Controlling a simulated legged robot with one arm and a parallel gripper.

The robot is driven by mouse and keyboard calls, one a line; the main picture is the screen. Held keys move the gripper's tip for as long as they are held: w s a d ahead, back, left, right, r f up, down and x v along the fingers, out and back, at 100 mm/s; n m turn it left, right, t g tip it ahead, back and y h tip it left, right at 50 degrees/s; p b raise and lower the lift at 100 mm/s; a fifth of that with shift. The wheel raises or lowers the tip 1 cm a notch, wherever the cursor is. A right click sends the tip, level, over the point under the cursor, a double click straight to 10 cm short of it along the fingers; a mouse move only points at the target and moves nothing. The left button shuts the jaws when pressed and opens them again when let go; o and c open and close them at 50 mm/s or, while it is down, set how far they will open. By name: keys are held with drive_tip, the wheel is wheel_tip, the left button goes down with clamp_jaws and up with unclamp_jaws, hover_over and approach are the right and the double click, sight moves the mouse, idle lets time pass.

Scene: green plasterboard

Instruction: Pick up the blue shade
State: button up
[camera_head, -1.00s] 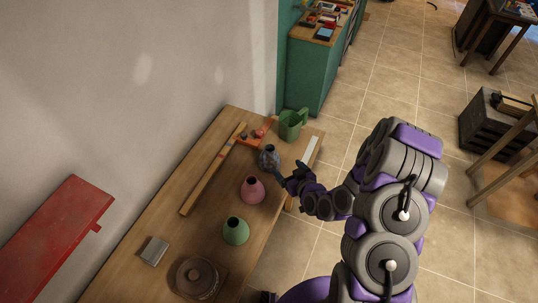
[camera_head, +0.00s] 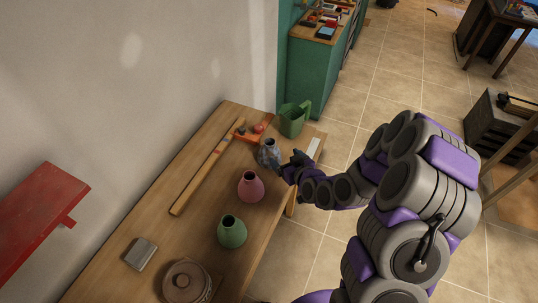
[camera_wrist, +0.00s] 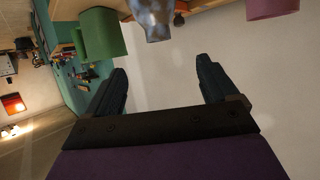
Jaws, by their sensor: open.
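The blue shade (camera_head: 269,154) is a mottled grey-blue bottle-shaped piece with a dark open top. It stands upright on the wooden table (camera_head: 165,232), near its right edge. In the wrist view the shade (camera_wrist: 153,17) shows at the top, cut off by the frame and beyond the fingertips. My gripper (camera_head: 287,166) is just right of the shade in the head view; whether it touches cannot be told there. In the wrist view my gripper (camera_wrist: 162,78) has its two dark fingers wide apart with nothing between them.
A pink shade (camera_head: 250,187) and a green shade (camera_head: 232,232) stand nearer on the table. A green watering can (camera_head: 292,120) and an orange tray (camera_head: 251,132) are behind. A long wooden strip (camera_head: 208,167) lies to the left. A wall bounds the left.

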sight(271, 143)
drive_tip(key=shift+a+f+b, duration=0.1)
drive_tip(key=shift+f+b, duration=0.15)
drive_tip(key=shift+b, duration=0.2)
drive_tip(key=b+x, duration=0.2)
drive_tip(key=x, duration=0.2)
drive_tip(key=b+x, duration=0.2)
drive_tip(key=x, duration=0.2)
drive_tip(key=b+x, duration=0.2)
drive_tip(key=x, duration=0.2)
drive_tip(key=shift+w+r, duration=0.2)
drive_tip(key=shift+w, duration=0.1)
drive_tip(key=shift+c, duration=0.5)
drive_tip(key=c, duration=1.1)
drive_tip(key=shift+r, duration=0.2)
